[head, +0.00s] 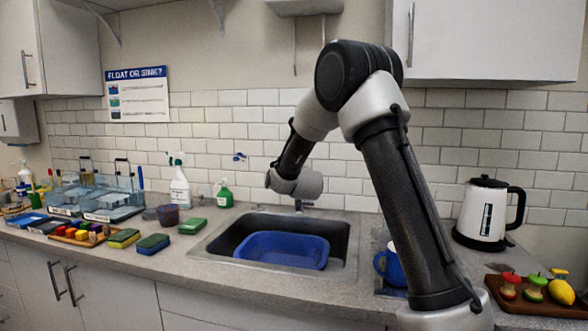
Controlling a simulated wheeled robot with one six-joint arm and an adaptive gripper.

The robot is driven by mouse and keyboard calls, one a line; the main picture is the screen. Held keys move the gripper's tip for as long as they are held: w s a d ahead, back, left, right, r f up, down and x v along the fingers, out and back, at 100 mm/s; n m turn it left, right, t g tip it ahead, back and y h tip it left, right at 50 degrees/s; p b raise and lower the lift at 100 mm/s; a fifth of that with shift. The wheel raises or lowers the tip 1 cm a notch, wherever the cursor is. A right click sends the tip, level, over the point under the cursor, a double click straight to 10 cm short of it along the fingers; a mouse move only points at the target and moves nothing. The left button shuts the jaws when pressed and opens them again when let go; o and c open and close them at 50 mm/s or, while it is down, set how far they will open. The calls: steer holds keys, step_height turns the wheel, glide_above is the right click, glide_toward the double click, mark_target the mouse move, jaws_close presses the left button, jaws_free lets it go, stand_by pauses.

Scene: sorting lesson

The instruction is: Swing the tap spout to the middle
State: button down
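The sink (340,235) is a dark basin set in the grey worktop, with a blue tub (283,249) in it. A small piece of metal, which looks like part of the tap (299,205), shows at the sink's back edge. The rest of the tap and its spout are hidden behind my arm or cannot be made out, so I cannot tell which way the spout points. My arm reaches in from the right, and its wrist is above the back of the sink. My gripper's fingers do not show.
A spray bottle (180,187), green bottle (225,194) and sponges (192,226) stand left of the sink. Right are a blue mug (394,268), a kettle (484,214) and a wooden board (520,304) with fruit. Wall cupboards (490,40) hang above.

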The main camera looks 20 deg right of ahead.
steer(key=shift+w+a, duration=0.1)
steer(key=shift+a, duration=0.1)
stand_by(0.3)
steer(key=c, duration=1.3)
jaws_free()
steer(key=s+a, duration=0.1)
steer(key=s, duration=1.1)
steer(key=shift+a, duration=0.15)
